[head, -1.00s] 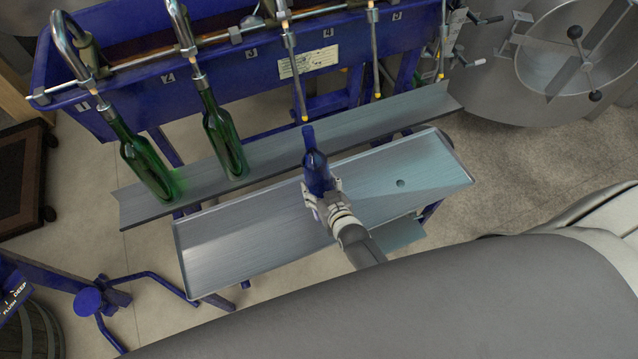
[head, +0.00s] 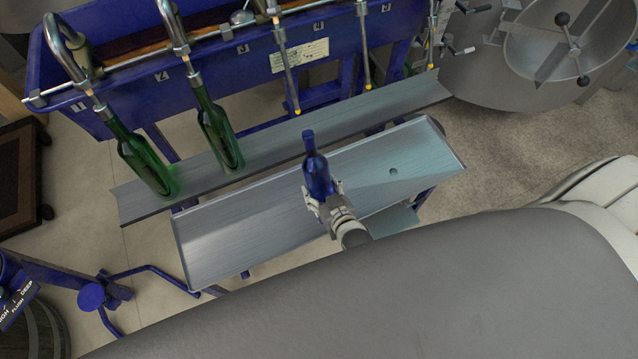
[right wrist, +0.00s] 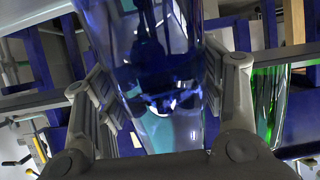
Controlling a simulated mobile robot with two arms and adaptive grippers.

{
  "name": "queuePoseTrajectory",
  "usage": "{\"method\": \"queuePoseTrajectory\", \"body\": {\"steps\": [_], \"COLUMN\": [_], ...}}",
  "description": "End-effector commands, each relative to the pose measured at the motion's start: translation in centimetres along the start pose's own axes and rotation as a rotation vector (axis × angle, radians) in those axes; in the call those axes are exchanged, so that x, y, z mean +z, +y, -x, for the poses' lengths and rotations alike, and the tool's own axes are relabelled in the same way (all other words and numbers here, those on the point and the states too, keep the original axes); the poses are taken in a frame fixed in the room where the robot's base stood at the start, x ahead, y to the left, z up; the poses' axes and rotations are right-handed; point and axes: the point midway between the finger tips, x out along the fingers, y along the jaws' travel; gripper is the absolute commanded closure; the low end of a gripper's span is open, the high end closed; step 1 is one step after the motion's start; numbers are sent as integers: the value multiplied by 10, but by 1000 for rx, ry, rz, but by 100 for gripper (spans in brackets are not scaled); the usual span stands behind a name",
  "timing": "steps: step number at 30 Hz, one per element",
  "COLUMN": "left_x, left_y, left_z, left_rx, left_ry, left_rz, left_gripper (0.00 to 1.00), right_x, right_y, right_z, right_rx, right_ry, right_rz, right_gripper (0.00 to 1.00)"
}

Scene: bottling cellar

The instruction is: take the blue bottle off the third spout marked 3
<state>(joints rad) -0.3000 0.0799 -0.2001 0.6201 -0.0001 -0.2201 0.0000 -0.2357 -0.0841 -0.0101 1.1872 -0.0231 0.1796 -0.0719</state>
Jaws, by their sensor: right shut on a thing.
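The blue bottle (head: 318,175) is held upright or slightly tilted by my right gripper (head: 324,203), which is shut around its lower part. The bottle's mouth is free, below and a little right of the tip of the third spout (head: 290,80), with a visible gap. The mark 3 (head: 243,48) is on the blue trough left of that spout. In the right wrist view the blue bottle (right wrist: 150,60) fills the space between the fingers of my right gripper (right wrist: 165,105). My left gripper is not in view.
Green bottles hang on the first (head: 145,160) and second (head: 218,130) spouts, above a grey rail (head: 270,133). A sloped metal tray (head: 240,225) lies in front, under the blue bottle. Spouts four (head: 363,50) and five are empty. A steel tank stands at the right.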

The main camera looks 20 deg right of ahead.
Motion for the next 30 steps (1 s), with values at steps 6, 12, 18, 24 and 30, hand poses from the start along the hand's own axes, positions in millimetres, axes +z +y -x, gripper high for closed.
{"method": "queuePoseTrajectory", "body": {"steps": [6,12,18,24,30], "left_x": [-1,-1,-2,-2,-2], "left_y": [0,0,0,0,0], "left_z": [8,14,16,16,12], "left_rx": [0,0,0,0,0], "left_ry": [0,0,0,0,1], "left_rz": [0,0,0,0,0], "left_gripper": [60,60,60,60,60], "right_x": [-5,-3,-2,-1,-2], "right_y": [0,0,0,0,-1], "right_z": [11,20,26,26,24], "right_rx": [0,0,0,0,0], "right_ry": [12,12,13,13,20], "right_rz": [0,0,0,0,0], "right_gripper": [100,100,100,100,100]}}
